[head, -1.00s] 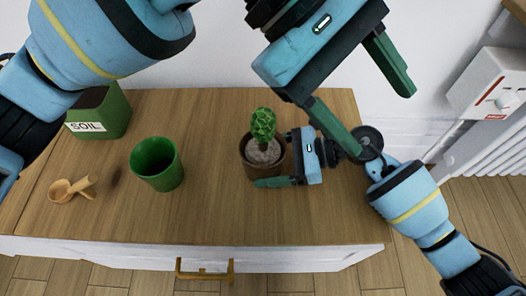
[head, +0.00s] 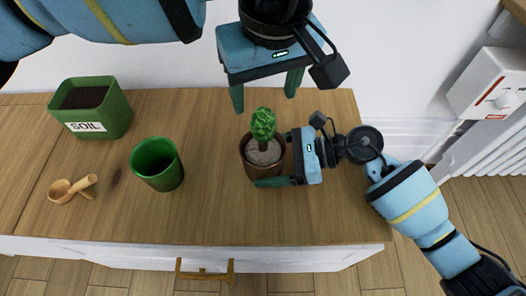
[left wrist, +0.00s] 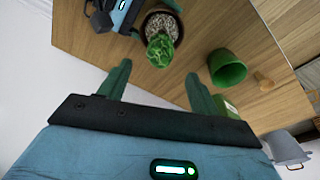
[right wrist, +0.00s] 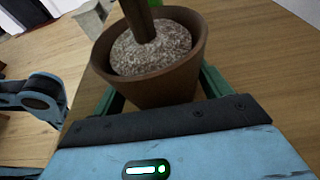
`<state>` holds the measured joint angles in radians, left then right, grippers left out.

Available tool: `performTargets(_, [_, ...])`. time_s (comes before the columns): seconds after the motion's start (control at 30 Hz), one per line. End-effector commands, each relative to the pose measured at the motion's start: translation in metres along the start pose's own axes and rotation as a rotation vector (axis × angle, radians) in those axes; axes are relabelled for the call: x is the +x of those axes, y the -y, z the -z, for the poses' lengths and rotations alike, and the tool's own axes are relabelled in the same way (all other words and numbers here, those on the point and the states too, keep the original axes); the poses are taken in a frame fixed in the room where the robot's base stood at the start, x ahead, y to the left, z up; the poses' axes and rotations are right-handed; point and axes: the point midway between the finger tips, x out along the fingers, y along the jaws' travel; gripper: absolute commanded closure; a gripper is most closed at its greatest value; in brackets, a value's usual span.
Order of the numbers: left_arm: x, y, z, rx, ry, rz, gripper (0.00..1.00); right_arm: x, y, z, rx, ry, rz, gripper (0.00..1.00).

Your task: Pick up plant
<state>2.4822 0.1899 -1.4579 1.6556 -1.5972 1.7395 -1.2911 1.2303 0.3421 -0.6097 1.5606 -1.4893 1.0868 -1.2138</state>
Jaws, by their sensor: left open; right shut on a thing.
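The plant (head: 263,125) is a green cactus-like top on a brown stem, standing in a brown pot (head: 252,165) with pale gravel, on the wooden cabinet top. My right gripper (head: 272,168) is shut on the pot from the right side; the pot (right wrist: 150,90) fills the space between its fingers in the right wrist view. My left gripper (head: 266,95) is open and empty, pointing down above and behind the plant. In the left wrist view the plant (left wrist: 160,45) shows ahead, beyond the open fingers (left wrist: 157,85).
An empty green pot (head: 157,165) stands left of the plant. A green soil box (head: 92,108) and a wooden scoop (head: 72,188) are farther left. The cabinet top (head: 220,215) is clear in front. A white wall unit (head: 490,85) is at the right.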

Motion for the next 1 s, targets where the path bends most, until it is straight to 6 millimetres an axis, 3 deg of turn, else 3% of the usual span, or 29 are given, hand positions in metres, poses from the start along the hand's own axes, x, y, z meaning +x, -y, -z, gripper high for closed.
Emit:
performTargets(0.2, [0.031,0.000,-0.001,0.000,0.002,0.000,0.37,0.000,0.000,0.000,0.000,0.001,0.000,0.36])
performTargets(0.57, [0.041,0.000,-0.001,0.000,0.002,-0.001,0.37,0.000,0.000,0.000,0.000,0.001,0.000,0.36])
performTargets(1.0, [0.090,0.000,-0.003,-0.001,0.003,-0.002,0.37,0.000,0.000,-0.001,-0.001,0.001,0.000,0.36])
